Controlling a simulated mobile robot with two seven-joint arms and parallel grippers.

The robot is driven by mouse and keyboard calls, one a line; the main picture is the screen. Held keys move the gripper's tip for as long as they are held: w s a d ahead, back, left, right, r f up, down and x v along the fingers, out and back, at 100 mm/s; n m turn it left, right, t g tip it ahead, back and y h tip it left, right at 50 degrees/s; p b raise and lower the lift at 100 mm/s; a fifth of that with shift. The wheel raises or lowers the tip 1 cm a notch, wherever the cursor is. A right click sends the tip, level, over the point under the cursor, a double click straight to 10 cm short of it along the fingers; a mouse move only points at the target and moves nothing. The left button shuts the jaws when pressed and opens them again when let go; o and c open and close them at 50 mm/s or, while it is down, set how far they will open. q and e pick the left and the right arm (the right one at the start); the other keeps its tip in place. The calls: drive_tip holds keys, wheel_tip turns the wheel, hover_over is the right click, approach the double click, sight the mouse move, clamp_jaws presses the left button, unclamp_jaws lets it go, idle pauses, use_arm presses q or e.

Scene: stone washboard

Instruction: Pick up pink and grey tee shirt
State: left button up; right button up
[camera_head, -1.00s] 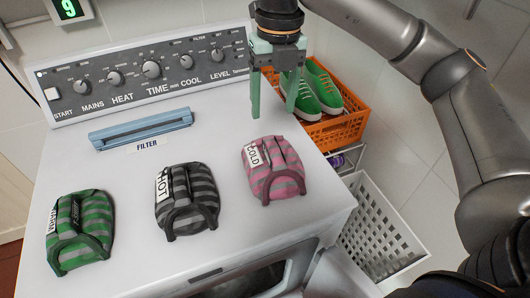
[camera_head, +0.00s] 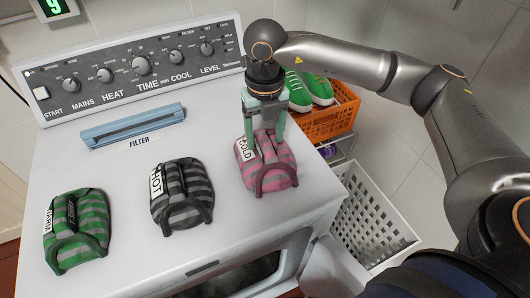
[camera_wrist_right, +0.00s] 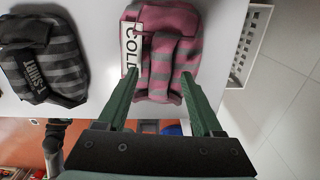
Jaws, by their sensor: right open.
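The pink and grey striped tee shirt (camera_head: 266,168), folded and with a white COLD tag, lies on the right part of the white machine top. It also shows in the right wrist view (camera_wrist_right: 172,62). My right gripper (camera_head: 264,138) is open and points down at the shirt's far end. In the right wrist view its two green fingers (camera_wrist_right: 163,88) stand apart on either side of the shirt's end. I cannot tell whether they touch it. My left gripper is not in view.
A black and grey shirt (camera_head: 182,196) tagged HOT and a green striped shirt (camera_head: 76,232) lie to the left on the machine top (camera_head: 125,190). An orange crate (camera_head: 335,118) with green shoes and a white basket (camera_head: 370,225) stand to the right. The control panel (camera_head: 130,70) rises behind.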

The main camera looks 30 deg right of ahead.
drive_tip(key=shift+f, duration=0.4)
drive_tip(key=shift+c, duration=0.2)
clamp_jaws()
drive_tip(key=shift+r, duration=0.1)
idle(0.9)
